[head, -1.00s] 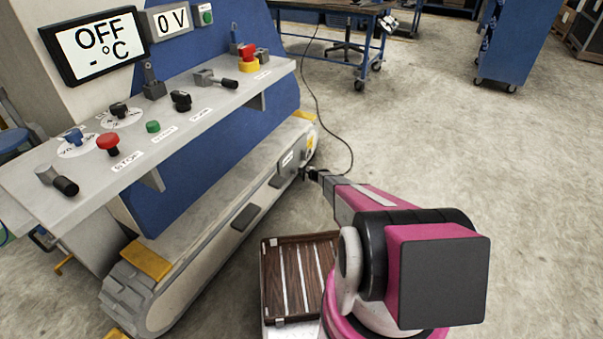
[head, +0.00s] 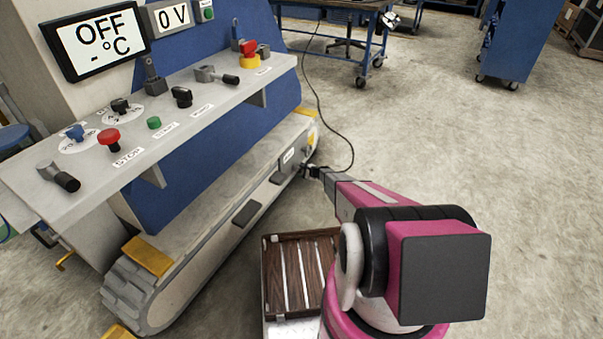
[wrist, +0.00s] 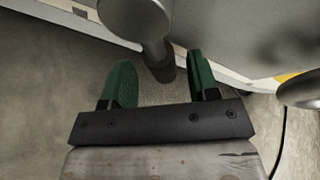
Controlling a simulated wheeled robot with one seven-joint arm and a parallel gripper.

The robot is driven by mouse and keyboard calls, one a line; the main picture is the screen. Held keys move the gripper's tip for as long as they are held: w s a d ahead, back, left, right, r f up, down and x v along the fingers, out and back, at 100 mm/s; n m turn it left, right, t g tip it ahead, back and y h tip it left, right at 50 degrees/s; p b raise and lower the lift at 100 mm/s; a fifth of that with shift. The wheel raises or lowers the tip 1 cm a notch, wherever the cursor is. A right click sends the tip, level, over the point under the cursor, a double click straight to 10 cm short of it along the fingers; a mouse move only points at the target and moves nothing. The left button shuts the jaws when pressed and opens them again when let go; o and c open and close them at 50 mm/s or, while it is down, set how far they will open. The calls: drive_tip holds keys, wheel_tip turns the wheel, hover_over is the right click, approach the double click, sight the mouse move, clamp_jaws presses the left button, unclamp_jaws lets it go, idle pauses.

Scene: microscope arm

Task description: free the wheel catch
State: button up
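In the wrist view, a grey round pivot with a short lever (wrist: 154,44) ending in a dark grip comes down from the top. It appears to be the wheel catch, mounted low on the machine's side. My gripper (wrist: 160,60) is open, with one green finger on each side of the lever's dark end. I see a gap at the left finger; the right finger is closer, and I cannot tell if it touches. In the head view, my gripper (head: 311,171) is small and dark beside the far end of the tracked base (head: 225,195). The catch is not clear there.
A control shelf (head: 120,180) with knobs and levers overhangs the track. A black cable (head: 348,140) runs over the floor near my gripper. A dark slatted tray (head: 304,240) sits beside my arm. Open floor (head: 470,150) lies to the right. A rounded grey part (wrist: 300,90) is right of the fingers.

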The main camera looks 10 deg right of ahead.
idle(0.3)
drive_tip(key=v, duration=1)
drive_tip(key=shift+s+d+r, duration=0.15)
drive_tip(key=shift+s+d, duration=0.1)
drive_tip(key=s+a+r+n+g+h, duration=0.1)
drive_tip(key=s+a+r+n+g, duration=0.3)
drive_tip(key=s+r, duration=0.65)
drive_tip(key=s+a+r+n+g+h, duration=0.15)
drive_tip(key=s+a+r+n, duration=0.35)
drive_tip(key=s+r, duration=0.55)
drive_tip(key=s+d+r+n+g+h, duration=0.1)
drive_tip(key=s+r+n+h, duration=0.2)
drive_tip(key=s+r, duration=0.8)
drive_tip(key=s+d+r+n+g+h, duration=0.1)
drive_tip(key=s+r+n+h, duration=0.3)
drive_tip(key=s+r, duration=0.8)
drive_tip(key=s+n+g, duration=0.1)
drive_tip(key=s+n, duration=0.1)
drive_tip(key=s, duration=0.2)
drive_tip(key=shift+s+d, duration=0.3)
drive_tip(key=shift+d, duration=0.1)
